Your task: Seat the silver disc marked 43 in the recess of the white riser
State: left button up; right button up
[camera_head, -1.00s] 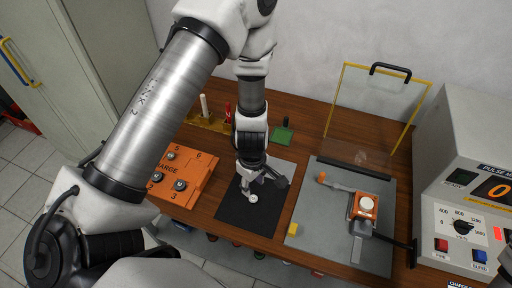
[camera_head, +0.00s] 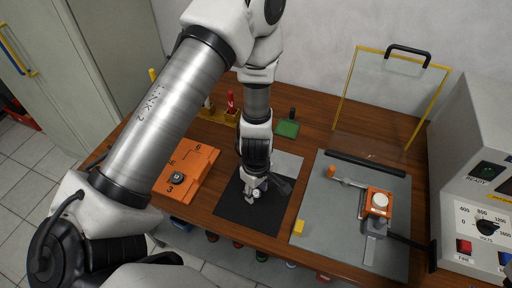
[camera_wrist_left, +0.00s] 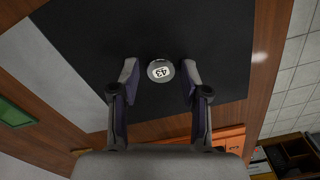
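The silver disc marked 43 (camera_wrist_left: 160,71) lies on the black mat (camera_wrist_left: 75,85). My left gripper (camera_wrist_left: 159,80) is open and points down over the mat. In the left wrist view the disc shows between its two fingertips, with a gap on each side. In the head view the left gripper (camera_head: 254,190) is low over the mat and partly hides the disc. The white riser (camera_head: 380,200) stands on an orange fixture (camera_head: 377,211) at the right; its recess is too small to make out. My right gripper is not in view.
A clear yellow-framed shield (camera_head: 388,100) rises behind. An orange box (camera_head: 200,165) is left of the mat, a pulse meter console (camera_head: 475,190) at far right.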

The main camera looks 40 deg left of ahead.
pick_arm(q)
jog(key=shift+s, duration=0.1)
grip_shut()
notch_tip(320, 180, up, 5)
jog(key=p, duration=0.5)
jog(key=shift+r, duration=0.15)
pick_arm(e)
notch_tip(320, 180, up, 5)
